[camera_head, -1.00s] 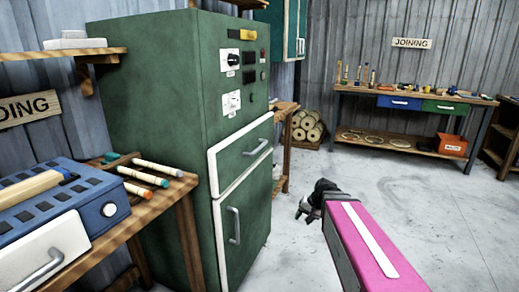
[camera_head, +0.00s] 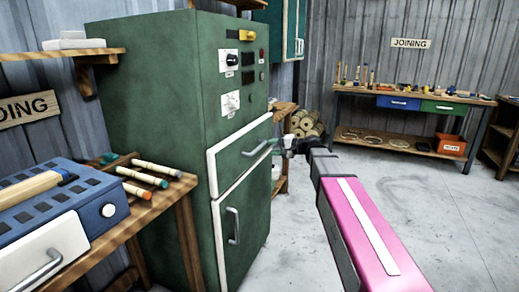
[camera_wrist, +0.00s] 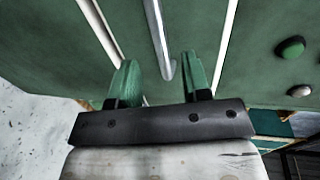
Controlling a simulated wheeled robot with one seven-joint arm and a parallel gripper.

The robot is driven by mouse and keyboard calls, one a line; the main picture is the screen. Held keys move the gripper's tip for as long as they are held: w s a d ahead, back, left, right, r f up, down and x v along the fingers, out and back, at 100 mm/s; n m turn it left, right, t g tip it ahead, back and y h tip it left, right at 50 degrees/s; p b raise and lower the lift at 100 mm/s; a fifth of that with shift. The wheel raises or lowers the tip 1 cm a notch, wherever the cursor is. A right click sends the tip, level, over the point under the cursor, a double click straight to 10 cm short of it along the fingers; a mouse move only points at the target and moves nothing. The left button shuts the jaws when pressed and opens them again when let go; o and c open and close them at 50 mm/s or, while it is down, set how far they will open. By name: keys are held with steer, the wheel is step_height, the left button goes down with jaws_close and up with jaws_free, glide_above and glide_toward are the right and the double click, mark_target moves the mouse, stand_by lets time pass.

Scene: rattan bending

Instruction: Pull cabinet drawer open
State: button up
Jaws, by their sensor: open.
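The green cabinet (camera_head: 165,95) stands in the middle left of the head view. Its upper drawer (camera_head: 228,158), edged in white, looks closed and has a grey bar handle (camera_head: 252,151). My gripper (camera_head: 273,143) is at the right end of this handle, with its fingers pointing at the cabinet front. In the wrist view the green fingers (camera_wrist: 158,62) are apart, and the handle (camera_wrist: 157,35) runs in between them. The jaws are open and not closed on it. Whether a finger touches the handle cannot be told.
A lower door with its own handle (camera_head: 233,225) is under the drawer. A wooden bench (camera_head: 160,205) with a blue box (camera_head: 60,205) stands close at the left. A workbench (camera_head: 400,95) is at the back right. The grey floor (camera_head: 420,210) is clear.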

mark_target(261, 147)
steer(key=x, duration=0.7)
jaws_close()
